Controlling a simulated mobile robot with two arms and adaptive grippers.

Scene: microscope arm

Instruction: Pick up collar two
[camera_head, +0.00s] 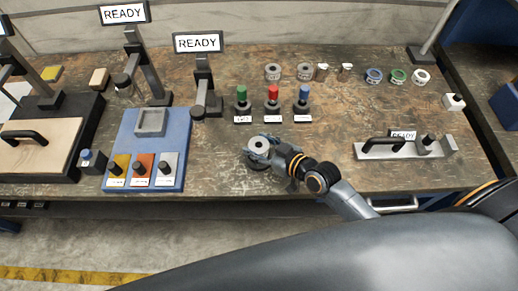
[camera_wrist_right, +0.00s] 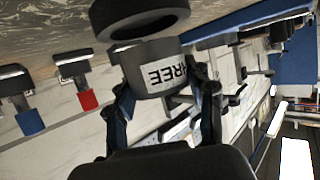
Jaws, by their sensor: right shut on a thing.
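My right gripper (camera_head: 258,147) is shut on a grey collar (camera_head: 259,143), low over the front middle of the table. In the right wrist view the fingers (camera_wrist_right: 165,100) clasp the collar (camera_wrist_right: 150,65) from both sides; its white label shows letters "REE", with the start partly hidden. A black ring-shaped base (camera_wrist_right: 140,18) is right at the collar's lower end; I cannot tell whether they touch. Two more grey collars, one at left (camera_head: 273,72) and one at right (camera_head: 304,72), stand at the back; their labels are too small to read. My left gripper is out of view.
Green, red and blue knobs (camera_head: 272,103) stand behind the gripper. A blue board (camera_head: 128,122) with a tray is at left. A metal fixture with a black handle (camera_head: 385,147) is at right. Tape rolls (camera_head: 398,76) are at back right. Table is clear around the gripper.

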